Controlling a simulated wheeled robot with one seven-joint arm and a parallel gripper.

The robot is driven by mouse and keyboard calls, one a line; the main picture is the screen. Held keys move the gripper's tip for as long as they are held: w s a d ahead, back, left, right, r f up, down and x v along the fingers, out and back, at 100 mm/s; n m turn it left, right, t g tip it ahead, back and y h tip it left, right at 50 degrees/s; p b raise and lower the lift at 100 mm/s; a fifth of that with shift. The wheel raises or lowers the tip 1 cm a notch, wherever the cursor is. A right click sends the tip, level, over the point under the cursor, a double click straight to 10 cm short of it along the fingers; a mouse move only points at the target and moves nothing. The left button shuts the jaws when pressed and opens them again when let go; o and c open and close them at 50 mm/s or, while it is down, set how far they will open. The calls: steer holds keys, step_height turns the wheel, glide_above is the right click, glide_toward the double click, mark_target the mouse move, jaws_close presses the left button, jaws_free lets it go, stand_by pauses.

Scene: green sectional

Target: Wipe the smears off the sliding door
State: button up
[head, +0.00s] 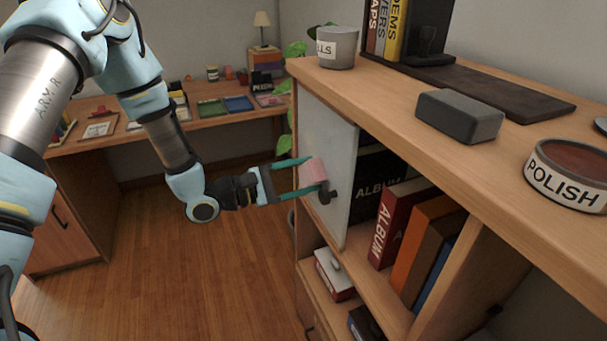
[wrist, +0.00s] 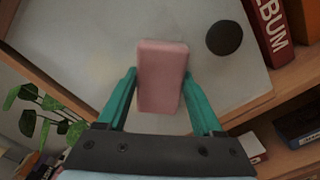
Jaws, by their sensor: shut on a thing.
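The sliding door (head: 328,130) is a pale panel in the front of the wooden cabinet, with a dark round knob (head: 328,194). In the wrist view the door (wrist: 95,25) fills the background, with the knob (wrist: 223,38) right of the pink block (wrist: 162,75). My gripper (head: 312,173) has its teal fingers shut on this sponge-like block, held in front of the door left of the knob. I cannot tell whether the block touches the door. A faint yellowish patch (wrist: 100,68) shows on the door left of the block; other smears are not clear.
The cabinet top (head: 405,100) holds a pot (head: 337,47), a grey block (head: 460,115) and a polish tin (head: 567,175). The open shelf right of the door holds albums (head: 400,225). A leafy plant (wrist: 45,110) is close on the left. Floor (head: 190,280) is clear.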

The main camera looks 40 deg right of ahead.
mark_target(305, 141)
step_height(305, 141, up, 2)
steer(key=shift+p, duration=0.4)
steer(key=shift+w+d+f+b, duration=0.1)
steer(key=shift+w+d+b, duration=0.35)
steer(key=shift+w, duration=0.8)
steer(key=shift+w+d+r+b, duration=0.1)
steer(key=shift+w+d+b, duration=0.25)
steer(key=shift+w, duration=0.85)
steer(key=shift+w+d+f+b, duration=0.1)
steer(key=shift+w+d+b, duration=0.35)
steer(key=shift+w, duration=0.8)
steer(key=shift+d+r+p, duration=0.15)
steer(key=shift+r+p, duration=0.4)
steer(key=shift+r, duration=0.55)
steer(key=s+a+b, duration=0.1)
steer(key=s+a, duration=0.2)
steer(key=s, duration=0.4)
steer(key=shift+s+b, duration=0.3)
steer(key=shift+w, duration=0.1)
steer(key=shift+v, duration=2.95)
steer(key=shift+w+a+f, duration=0.1)
steer(key=v, duration=0.2)
steer(key=shift+w+a, duration=0.1)
steer(key=shift+a, duration=0.25)
